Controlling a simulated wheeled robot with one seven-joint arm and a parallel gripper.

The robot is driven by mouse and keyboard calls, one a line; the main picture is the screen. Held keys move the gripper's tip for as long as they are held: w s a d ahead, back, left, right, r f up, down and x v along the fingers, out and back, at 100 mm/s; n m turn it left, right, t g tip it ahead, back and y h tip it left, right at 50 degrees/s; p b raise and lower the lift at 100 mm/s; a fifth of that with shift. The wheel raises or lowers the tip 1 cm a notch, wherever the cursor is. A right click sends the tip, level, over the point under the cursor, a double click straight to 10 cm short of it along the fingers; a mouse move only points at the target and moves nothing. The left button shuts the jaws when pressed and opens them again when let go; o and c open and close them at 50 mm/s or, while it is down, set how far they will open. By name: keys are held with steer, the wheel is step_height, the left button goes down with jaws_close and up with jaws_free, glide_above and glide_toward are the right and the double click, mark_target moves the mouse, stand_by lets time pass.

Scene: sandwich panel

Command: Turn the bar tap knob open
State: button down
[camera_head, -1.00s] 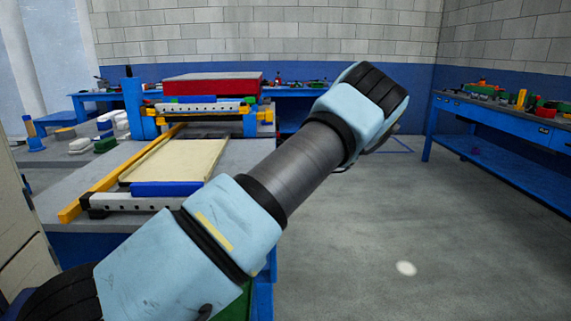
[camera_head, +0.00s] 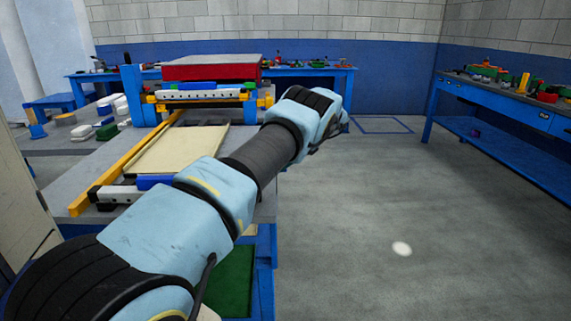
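No bar tap knob can be made out in the head view. My arm crosses the picture from the lower left to the centre. Its far joint stands in front of the right side of the near workbench and the floor beyond. My gripper does not show; the end of the arm is hidden behind that joint.
The near workbench (camera_head: 79,155) holds a cream panel (camera_head: 180,150), a yellow rail (camera_head: 125,165) and a frame with a red block (camera_head: 211,72). Blue benches with small items stand at the back and at the right (camera_head: 510,110).

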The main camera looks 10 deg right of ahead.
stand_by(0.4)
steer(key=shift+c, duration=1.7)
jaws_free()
